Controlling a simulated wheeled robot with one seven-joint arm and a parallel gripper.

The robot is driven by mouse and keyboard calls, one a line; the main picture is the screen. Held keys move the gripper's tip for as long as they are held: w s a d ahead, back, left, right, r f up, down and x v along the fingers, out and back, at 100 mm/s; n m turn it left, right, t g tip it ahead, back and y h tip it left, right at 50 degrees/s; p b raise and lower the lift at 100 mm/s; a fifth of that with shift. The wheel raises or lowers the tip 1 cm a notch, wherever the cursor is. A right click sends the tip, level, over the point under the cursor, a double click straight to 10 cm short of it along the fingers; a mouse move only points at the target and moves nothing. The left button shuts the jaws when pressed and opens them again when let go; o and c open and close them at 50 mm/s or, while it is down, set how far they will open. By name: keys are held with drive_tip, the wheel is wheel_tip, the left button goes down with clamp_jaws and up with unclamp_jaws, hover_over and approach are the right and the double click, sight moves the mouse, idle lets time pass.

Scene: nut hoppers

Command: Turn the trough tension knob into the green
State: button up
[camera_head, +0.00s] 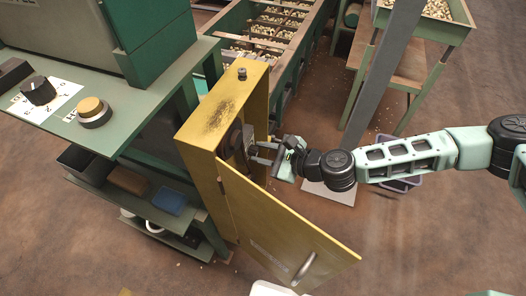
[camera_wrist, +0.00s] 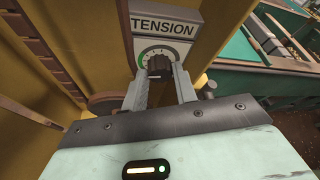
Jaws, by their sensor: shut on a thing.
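The tension knob (camera_wrist: 158,66) is dark and sits on a dial with a green band (camera_wrist: 147,52), under a plate reading "TENSION" (camera_wrist: 166,28). My gripper (camera_wrist: 160,76) is shut on the knob, one finger on each side of it. In the head view my gripper (camera_head: 266,152) reaches from the right into the open yellow cabinet (camera_head: 222,113). The knob's pointer and its exact place on the dial cannot be made out.
The cabinet's yellow door (camera_head: 275,225) hangs open below my gripper. A green bench (camera_head: 110,115) with a black knob (camera_head: 38,90) and a yellow button (camera_head: 92,110) stands at the left. Nut troughs (camera_head: 275,30) lie behind. The floor at right is mostly clear.

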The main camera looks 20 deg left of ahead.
idle(0.4)
drive_tip(key=o, duration=0.7)
